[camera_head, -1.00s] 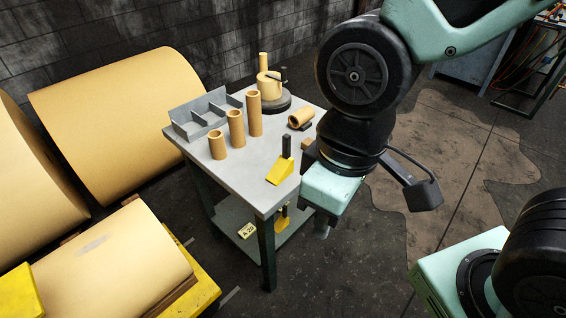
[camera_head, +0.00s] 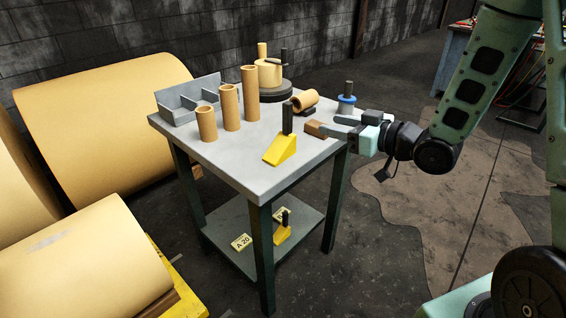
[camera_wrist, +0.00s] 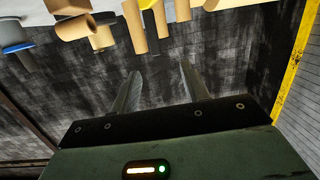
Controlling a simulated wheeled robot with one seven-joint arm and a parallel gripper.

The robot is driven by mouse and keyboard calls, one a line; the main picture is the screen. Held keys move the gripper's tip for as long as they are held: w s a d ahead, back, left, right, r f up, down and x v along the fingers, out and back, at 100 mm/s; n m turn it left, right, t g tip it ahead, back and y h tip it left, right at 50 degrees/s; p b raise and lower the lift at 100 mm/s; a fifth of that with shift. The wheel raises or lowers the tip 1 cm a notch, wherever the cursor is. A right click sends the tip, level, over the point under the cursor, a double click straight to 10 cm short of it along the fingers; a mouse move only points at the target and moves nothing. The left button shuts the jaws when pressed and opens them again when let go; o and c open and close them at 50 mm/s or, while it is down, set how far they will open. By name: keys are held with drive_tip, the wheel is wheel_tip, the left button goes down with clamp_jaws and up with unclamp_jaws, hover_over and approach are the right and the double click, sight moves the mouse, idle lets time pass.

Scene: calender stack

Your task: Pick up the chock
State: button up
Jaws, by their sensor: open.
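A yellow wedge chock (camera_head: 281,149) with an upright black handle stands on the grey table top near its front edge. A similar yellow wedge (camera_head: 282,234) with a dark handle is on the lower shelf. My gripper (camera_head: 333,125) is at the table's right side, pointing left, to the right of the upper chock and apart from it. In the wrist view my gripper's two fingers (camera_wrist: 160,73) are spread with nothing between them. A bit of yellow at the top edge there may be the chock; most of it is cut off.
A brown block (camera_head: 315,129) appears close to my fingertips. A blue-flanged spool (camera_head: 346,103) stands behind the gripper, a tube (camera_head: 305,101) lies nearby. Upright tubes (camera_head: 230,108), a grey divided rack (camera_head: 190,98) and a dark round base (camera_head: 270,91) occupy the table's rear and left.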

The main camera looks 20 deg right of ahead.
sight(291, 107)
drive_tip(key=shift+t+y, duration=0.5)
drive_tip(key=shift+y, duration=0.1)
drive_tip(key=x, duration=0.5)
drive_tip(key=d+p+x, duration=0.1)
drive_tip(key=x, duration=0.4)
drive_tip(key=w+p+x, duration=0.1)
drive_tip(key=x, duration=0.4)
drive_tip(key=shift+w+f, duration=0.15)
drive_tip(key=shift+w, duration=0.05)
clamp_jaws()
